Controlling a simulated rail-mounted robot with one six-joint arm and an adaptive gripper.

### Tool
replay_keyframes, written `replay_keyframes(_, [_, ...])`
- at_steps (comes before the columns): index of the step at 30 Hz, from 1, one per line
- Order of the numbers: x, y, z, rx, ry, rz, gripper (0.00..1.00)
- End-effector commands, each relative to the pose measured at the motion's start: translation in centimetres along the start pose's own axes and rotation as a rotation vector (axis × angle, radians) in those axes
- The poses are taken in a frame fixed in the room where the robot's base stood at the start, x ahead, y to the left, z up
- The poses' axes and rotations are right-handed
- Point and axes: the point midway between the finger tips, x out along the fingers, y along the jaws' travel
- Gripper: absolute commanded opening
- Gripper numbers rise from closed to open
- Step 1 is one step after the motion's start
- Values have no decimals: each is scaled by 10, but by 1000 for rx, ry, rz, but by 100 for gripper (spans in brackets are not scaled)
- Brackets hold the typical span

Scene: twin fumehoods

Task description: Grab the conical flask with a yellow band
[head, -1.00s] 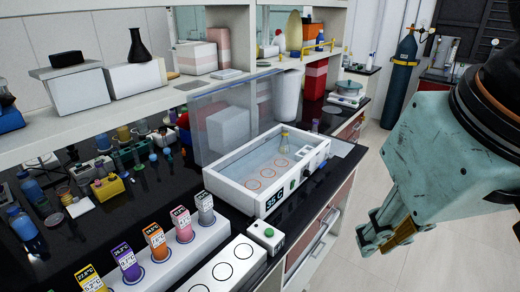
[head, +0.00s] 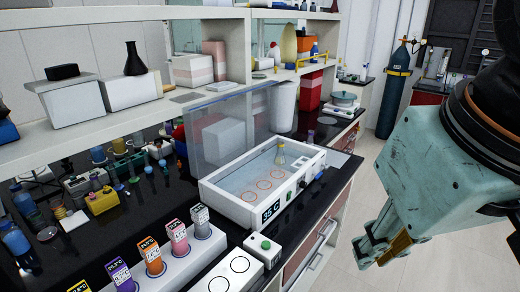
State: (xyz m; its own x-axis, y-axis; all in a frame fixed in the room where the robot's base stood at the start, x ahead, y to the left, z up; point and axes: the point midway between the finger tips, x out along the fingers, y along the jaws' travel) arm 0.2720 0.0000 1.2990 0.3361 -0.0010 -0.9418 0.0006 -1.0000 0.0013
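A small conical flask with a yellow band (head: 280,155) stands upright at the far end of the white water bath (head: 238,212), past the orange rings on its floor. The bath's clear lid is raised along its back side. My gripper (head: 366,252) hangs at the right, over the floor in front of the bench, well apart from the flask. It points down and is seen from the side, so the gap between its fingers cannot be made out. Nothing shows held in it.
A white rack of labelled coloured bottles (head: 174,237) and a white box with a green button (head: 263,248) stand in front of the bath. A shelf (head: 160,108) runs above the black bench. A blue gas cylinder (head: 396,88) stands at the back right. The floor at right is clear.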

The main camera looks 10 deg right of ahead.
Motion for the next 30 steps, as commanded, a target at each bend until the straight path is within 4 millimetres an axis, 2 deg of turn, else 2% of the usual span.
replay_keyframes(1, [0,0,0,0,0,0,11])
replay_keyframes(9, [0,0,0,0,0,0,35])
replay_keyframes(22, [1,-2,-3,12,-5,-6,35])
replay_keyframes(30, [6,-13,-21,88,-35,-46,35])
